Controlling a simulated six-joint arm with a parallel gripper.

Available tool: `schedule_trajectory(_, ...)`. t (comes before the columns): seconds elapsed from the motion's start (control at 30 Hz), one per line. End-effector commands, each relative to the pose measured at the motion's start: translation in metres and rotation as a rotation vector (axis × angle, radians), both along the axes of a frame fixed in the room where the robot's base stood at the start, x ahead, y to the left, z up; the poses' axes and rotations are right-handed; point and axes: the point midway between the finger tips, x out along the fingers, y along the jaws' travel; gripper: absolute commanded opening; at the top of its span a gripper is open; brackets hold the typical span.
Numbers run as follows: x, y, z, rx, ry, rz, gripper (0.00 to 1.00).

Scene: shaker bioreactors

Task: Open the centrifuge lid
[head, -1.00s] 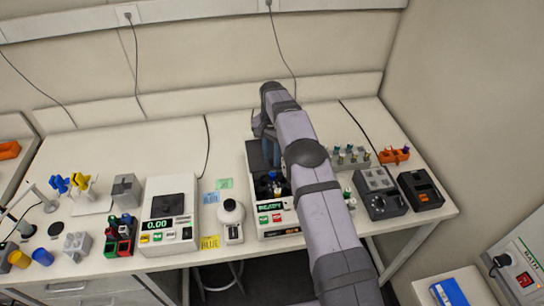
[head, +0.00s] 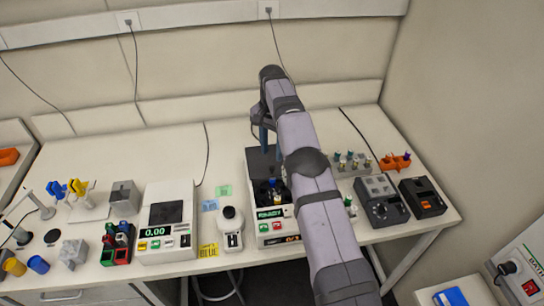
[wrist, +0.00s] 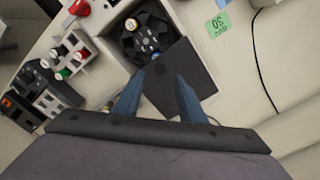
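The centrifuge (head: 262,228) is a white box with a green-lit READY display, right of the middle of the bench. Its dark lid (head: 256,163) stands raised at the back of the box; the rotor bowl in front of it is uncovered. In the wrist view the lid (wrist: 185,72) is a dark flat panel beside the black rotor (wrist: 150,40), which holds a few coloured caps. My gripper (head: 266,150) is over the lid's upper part. In the wrist view its two blue fingers (wrist: 160,82) are apart, with nothing held between them. Whether they touch the lid I cannot tell.
A white device showing 0.00 (head: 153,232) and a small white round-topped device (head: 231,222) stand left of the centrifuge. A tube rack (head: 345,166), grey block unit (head: 383,203) and black unit (head: 424,198) stand right. The bench behind is mostly clear.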

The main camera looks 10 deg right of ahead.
Motion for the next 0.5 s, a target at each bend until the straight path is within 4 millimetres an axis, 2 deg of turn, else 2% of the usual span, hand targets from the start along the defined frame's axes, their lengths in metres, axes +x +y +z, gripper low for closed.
schedule_trajectory(0.13, -0.0001, -0.0001, 0.0079, 0.0, 0.0, 0.0, 0.37)
schedule_trajectory(0.5, -0.0006, -0.0001, 0.009, 0.0, 0.001, 0.0, 0.37)
